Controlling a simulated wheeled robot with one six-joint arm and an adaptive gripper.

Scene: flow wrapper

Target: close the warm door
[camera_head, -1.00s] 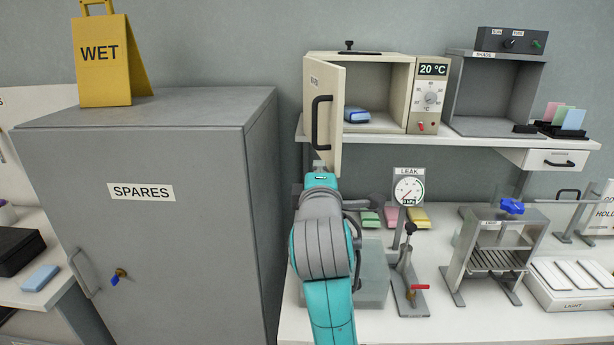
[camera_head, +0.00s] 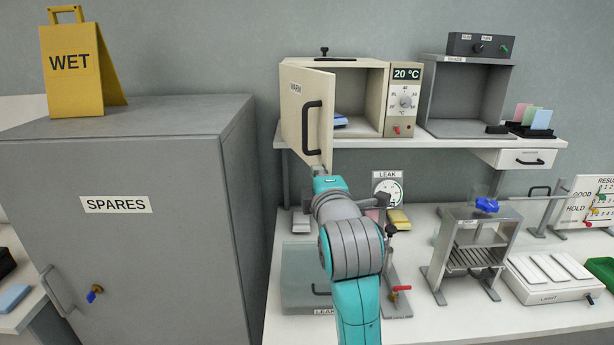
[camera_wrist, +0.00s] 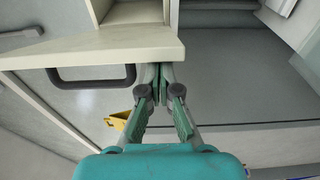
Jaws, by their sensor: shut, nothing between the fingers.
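The cream WARM box (camera_head: 374,100) stands on the wall shelf, its dial panel reading 20 °C. Its door (camera_head: 296,108) is hinged at the left and stands partly open towards me, with a black handle (camera_head: 313,128) on its outer face. My gripper (camera_head: 320,172) is shut and empty at the bottom of the door's free edge. In the wrist view, the shut fingers (camera_wrist: 160,85) are close beside the door (camera_wrist: 120,50) near its handle (camera_wrist: 92,78). I cannot tell whether they touch it.
A blue item (camera_head: 340,121) lies inside the box, partly hidden by the door. A grey SPARES cabinet (camera_head: 120,240) with a yellow WET sign (camera_head: 75,68) stands at left. The SHADE box (camera_head: 468,98) is at right on the shelf. A LEAK gauge (camera_head: 388,188) is below.

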